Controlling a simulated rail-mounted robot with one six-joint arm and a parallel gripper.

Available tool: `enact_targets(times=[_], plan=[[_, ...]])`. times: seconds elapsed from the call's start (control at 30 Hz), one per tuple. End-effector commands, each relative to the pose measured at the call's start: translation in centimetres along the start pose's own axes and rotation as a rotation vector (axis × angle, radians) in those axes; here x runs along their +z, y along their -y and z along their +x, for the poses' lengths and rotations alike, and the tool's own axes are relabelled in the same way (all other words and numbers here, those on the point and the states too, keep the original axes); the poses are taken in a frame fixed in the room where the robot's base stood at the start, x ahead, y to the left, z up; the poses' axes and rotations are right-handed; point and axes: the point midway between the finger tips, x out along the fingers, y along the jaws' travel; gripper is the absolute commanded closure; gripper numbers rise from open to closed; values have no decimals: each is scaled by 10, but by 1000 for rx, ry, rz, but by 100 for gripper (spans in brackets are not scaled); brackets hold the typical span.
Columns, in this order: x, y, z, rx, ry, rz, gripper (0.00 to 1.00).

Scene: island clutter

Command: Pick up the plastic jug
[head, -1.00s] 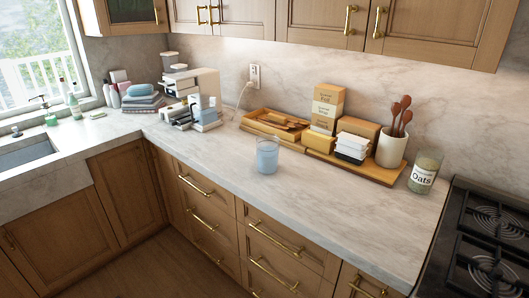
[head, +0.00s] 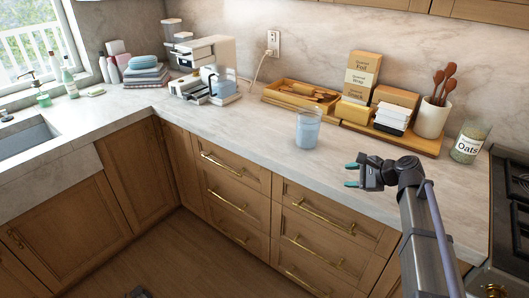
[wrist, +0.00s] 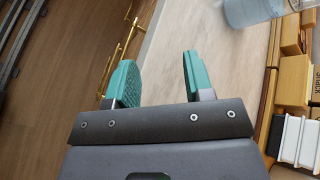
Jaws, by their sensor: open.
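A clear, bluish plastic container, which looks like the plastic jug (head: 308,129), stands upright on the marble counter near its front edge. It also shows, cut off by the top edge, in the wrist view (wrist: 250,10). My gripper (head: 351,174) is open and empty, in front of and to the right of the jug, by the counter's front edge. In the wrist view its two teal fingertips (wrist: 158,80) are spread apart with only counter and drawer fronts behind them. The jug is apart from the fingers.
Behind the jug, a wooden tray (head: 288,99) holds utensils. Boxes (head: 362,72), a white crock of wooden spoons (head: 431,118) and an oats jar (head: 469,142) stand to the right, beside the stove (head: 512,200). Appliances (head: 205,55) and folded towels (head: 146,70) stand left. The counter around the jug is clear.

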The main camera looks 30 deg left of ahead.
Motion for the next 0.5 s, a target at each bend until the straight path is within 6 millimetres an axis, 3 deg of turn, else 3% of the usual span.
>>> enact_targets(times=[0.03, 0.13, 0.2, 0.3, 0.5], plan=[[-29, 20, 60, -82, 110, 163, 52], [-25, 70, 112, -190, 334, 493, 52], [-20, 94, 129, -219, 445, 652, 52], [-14, 110, 135, -232, 524, 764, 52], [-5, 117, 139, -230, 535, 779, 52]])
